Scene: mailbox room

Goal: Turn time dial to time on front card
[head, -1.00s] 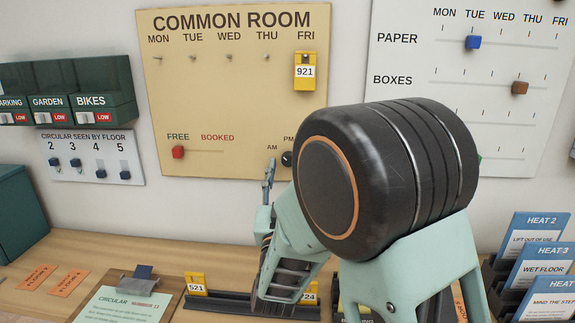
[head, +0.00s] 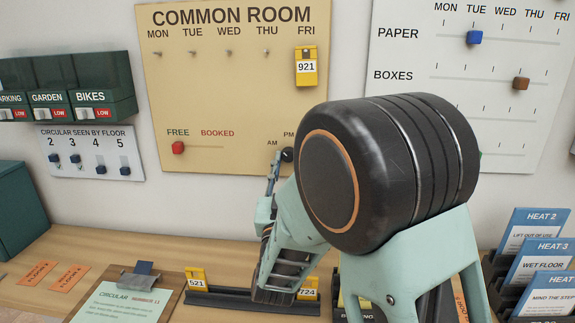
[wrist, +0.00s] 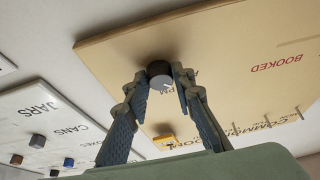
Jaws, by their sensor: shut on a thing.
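The time dial is a small dark round knob (head: 287,155) low on the right of the tan COMMON ROOM board (head: 220,100), beside the AM and PM marks. In the wrist view the dial (wrist: 159,72) sits between the fingertips of my gripper (wrist: 160,80), with a pale pointer mark on its face. My gripper (head: 275,166) is shut on the dial; my wrist hides much of it in the head view. A yellow card 921 (head: 306,67) hangs under FRI. Yellow cards 521 (head: 196,277) and 724 (head: 308,289) stand at the rack; their times are unreadable.
A red slider (head: 178,147) is at FREE on the board. A dark rack (head: 235,298) and a clipboard (head: 122,304) lie on the wooden counter. HEAT cards (head: 540,250) stand at right. A white PAPER and BOXES board (head: 450,110) is on the wall behind my arm.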

